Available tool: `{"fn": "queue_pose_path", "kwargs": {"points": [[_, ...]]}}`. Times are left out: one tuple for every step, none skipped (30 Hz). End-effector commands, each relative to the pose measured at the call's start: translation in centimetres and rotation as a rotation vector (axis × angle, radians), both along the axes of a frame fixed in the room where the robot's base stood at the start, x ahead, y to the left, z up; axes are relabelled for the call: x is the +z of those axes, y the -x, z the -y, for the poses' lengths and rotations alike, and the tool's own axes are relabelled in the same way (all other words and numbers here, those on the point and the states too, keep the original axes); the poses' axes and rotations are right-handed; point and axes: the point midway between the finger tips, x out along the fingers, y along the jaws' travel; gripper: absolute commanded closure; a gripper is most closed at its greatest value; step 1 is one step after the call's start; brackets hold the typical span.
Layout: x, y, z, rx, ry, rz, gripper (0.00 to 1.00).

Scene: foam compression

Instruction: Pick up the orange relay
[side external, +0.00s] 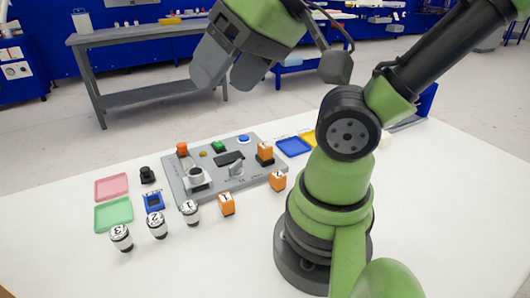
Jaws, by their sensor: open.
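Several orange relay blocks are in the side external view. One orange relay (226,204) stands on the white table in front of the grey panel, with a dark mark on its top. A second orange relay (277,181) stands on the table to its right, near my arm's base. A third orange block (265,149) sits in a dark holder on the panel's right end. My gripper (226,82) is open and empty, raised high above and behind the panel, apart from all the relays.
The grey panel (207,187) carries buttons, a knob and a switch. Several black-and-white cylinders (157,225) stand before it. Pink (112,187) and green (113,214) trays lie left, a blue tray (293,146) behind right. The table's front is clear.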

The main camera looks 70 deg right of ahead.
Motion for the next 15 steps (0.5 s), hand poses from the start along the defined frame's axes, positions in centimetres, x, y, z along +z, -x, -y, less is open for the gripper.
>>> {"fn": "queue_pose_path", "kwargs": {"points": [[0.0,0.0,0.0,0.0,0.0,0.0,0.34],[0.0,0.0,0.0,0.0,0.0,0.0,0.34],[0.0,0.0,0.0,0.001,0.002,-0.001,0.34],[-0.1,-0.1,0.1,0.002,0.008,-0.005,0.34],[-0.1,-0.2,0.2,0.005,0.017,-0.011,0.34],[-0.3,-0.5,0.5,0.01,0.037,-0.026,0.34],[-0.4,-0.7,0.8,0.017,0.06,-0.041,0.34],[-0.7,-1.0,1.1,0.028,0.086,-0.061,0.34],[-1.0,-1.6,1.7,0.045,0.131,-0.094,0.34],[-1.4,-2.0,2.3,0.062,0.169,-0.125,0.34],[-1.8,-2.5,2.9,0.083,0.21,-0.158,0.34],[-2.4,-3.1,3.9,0.118,0.267,-0.207,0.34],[-2.9,-3.6,4.7,0.147,0.309,-0.247,0.34],[-3.5,-4.0,5.5,0.181,0.35,-0.288,0.34],[-4.2,-4.6,6.5,0.225,0.4,-0.343,0.34]]}}
